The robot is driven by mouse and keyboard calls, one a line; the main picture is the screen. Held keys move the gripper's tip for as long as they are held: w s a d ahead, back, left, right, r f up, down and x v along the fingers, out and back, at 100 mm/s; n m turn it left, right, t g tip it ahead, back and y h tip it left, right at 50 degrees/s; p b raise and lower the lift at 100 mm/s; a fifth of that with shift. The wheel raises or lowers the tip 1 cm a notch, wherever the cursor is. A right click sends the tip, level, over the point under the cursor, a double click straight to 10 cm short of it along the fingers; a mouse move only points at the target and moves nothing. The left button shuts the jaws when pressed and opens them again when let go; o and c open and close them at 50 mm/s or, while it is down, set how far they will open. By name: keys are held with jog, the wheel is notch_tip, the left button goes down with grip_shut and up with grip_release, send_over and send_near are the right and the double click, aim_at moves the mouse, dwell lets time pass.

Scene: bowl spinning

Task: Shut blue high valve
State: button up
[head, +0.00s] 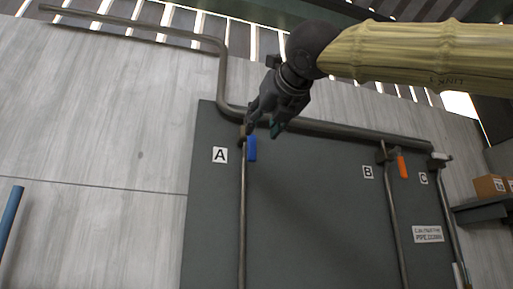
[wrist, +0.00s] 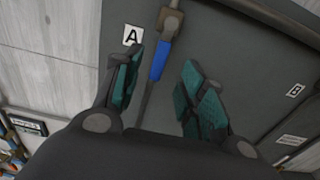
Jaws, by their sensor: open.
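The blue valve handle (head: 252,148) is near the top of a vertical pipe beside the label A (head: 220,155). It hangs down along the pipe, roughly parallel to it. My gripper (head: 262,128) is just above and in front of the handle in the head view. In the wrist view, the blue handle (wrist: 158,60) shows beyond and between the open teal-padded fingers of my gripper (wrist: 163,90). I see no contact with the handle; the exact distance cannot be told.
An orange valve handle (head: 402,166) sits by label B (head: 368,172), and a white one (head: 441,157) by label C (head: 423,178). Boxes stand on a shelf (head: 487,209) at right.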

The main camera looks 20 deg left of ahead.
aim_at(253, 141)
jog(key=p+x, duration=0.3)
jog(key=x, duration=0.7)
jog(key=shift+w+d+f+p, duration=0.1)
jog(key=shift+w+p, duration=0.2)
jog(key=shift+s, duration=0.1)
grip_shut()
